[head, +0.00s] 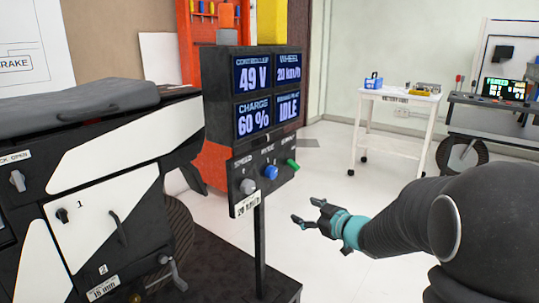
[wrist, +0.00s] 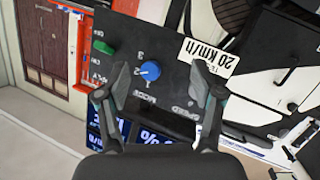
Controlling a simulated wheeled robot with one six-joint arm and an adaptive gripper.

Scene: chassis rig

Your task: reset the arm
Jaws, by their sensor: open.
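My gripper (head: 307,211) is open and empty in the head view. It hangs at the end of my dark arm, to the right of the control box's post and apart from it. In the wrist view its two fingers (wrist: 160,78) are spread, with the control panel (wrist: 185,62) beyond them, seen upside down. A blue knob (wrist: 150,70) shows between the fingers. In the head view the panel carries a grey knob (head: 248,186), the blue knob (head: 270,172) and a green knob (head: 293,165).
The display box (head: 268,55) reads 49 V, 20 km/h, 60 % and IDLE. A black and white chassis rig (head: 110,180) fills the left. A white cart (head: 395,97) and a dark bench (head: 490,122) stand at the back right. Floor (head: 325,165) is clear between.

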